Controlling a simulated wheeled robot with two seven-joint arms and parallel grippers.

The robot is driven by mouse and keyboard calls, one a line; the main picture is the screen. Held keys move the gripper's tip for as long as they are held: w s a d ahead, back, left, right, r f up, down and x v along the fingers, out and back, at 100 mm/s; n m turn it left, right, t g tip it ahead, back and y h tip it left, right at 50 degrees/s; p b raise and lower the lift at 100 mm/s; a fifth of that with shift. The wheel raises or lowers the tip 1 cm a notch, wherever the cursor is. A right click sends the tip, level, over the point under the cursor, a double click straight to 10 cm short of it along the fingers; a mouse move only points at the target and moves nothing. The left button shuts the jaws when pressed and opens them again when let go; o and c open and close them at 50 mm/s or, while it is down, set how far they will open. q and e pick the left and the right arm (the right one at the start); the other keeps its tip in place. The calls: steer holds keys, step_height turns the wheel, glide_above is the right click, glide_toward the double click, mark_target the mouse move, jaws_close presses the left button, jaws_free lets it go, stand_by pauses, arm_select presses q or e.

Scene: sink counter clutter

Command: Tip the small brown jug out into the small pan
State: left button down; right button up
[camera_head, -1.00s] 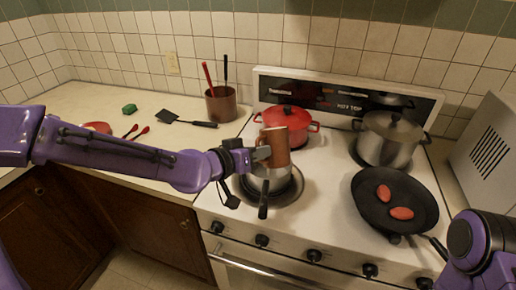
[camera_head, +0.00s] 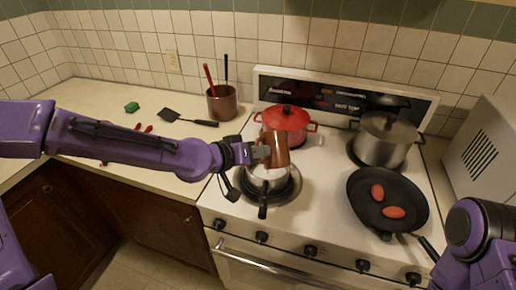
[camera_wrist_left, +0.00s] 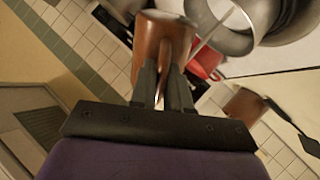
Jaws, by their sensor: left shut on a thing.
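The small brown jug (camera_head: 277,149) is held in my left gripper (camera_head: 260,154) above the front left burner, slightly tilted. In the left wrist view the jug (camera_wrist_left: 163,40) sits at the tips of the closed fingers (camera_wrist_left: 162,88). The small pan (camera_head: 268,178) is a pale metal pan on the front left burner, just below the jug, with its dark handle (camera_head: 263,205) towards the front. The pan (camera_wrist_left: 222,25) also shows beside the jug in the left wrist view. The jug's contents are hidden. The right gripper is out of view; only part of my right arm shows.
A red pot (camera_head: 287,121) stands behind the jug and a steel pot (camera_head: 382,142) at the back right. A frying pan (camera_head: 360,213) with two red pieces is at the front right. A brown utensil crock (camera_head: 222,103) and a spatula (camera_head: 186,119) are on the left counter.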

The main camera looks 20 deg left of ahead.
arm_select(q)
steer(key=shift+w+a+r+n+g+h+p, duration=0.1)
steer(key=shift+w+r+n+g+h+p, duration=0.3)
steer(key=shift+p, duration=0.85)
steer(key=shift+a+r+n+g+y+p, duration=0.15)
steer(key=shift+n+g+p, duration=0.45)
steer(key=shift+p, duration=0.65)
steer(key=shift+w+a+f+n+g+h, duration=0.1)
steer(key=shift+w+a+n+g+h, duration=0.1)
steer(key=shift+w+n+g+h, duration=0.35)
steer(key=shift+w+a+f+n+g+h, duration=0.15)
steer(key=shift+w+a+f+n+g, duration=0.2)
steer(key=shift+g, duration=0.3)
steer(key=shift+w+a+f+n+g+h, duration=0.15)
steer(key=shift+w+n+g, duration=0.25)
steer(key=shift+g, duration=0.2)
steer(key=shift+s+r, duration=0.1)
